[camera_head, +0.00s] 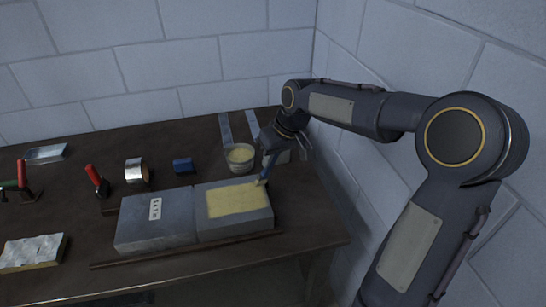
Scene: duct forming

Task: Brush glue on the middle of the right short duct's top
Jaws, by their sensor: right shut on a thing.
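The right short duct (236,229) is a grey box shape on the bench, end to end with another grey duct (155,230) that carries a white label. A pale yellow glue patch (235,200) covers much of the right duct's top. My right gripper (272,147) is above and behind the duct's right back corner, shut on a brush (264,174). The brush slants down, its tip at the right back edge of the glue patch; I cannot tell whether it touches. A pale bowl of yellow glue (240,157) stands behind the duct. My left gripper is out of view.
A tape roll (136,171), a blue block (182,165) and red-handled tools (97,182) stand at the left and back. A thin dark rod (180,250) runs along the front. Walls close off the back and right.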

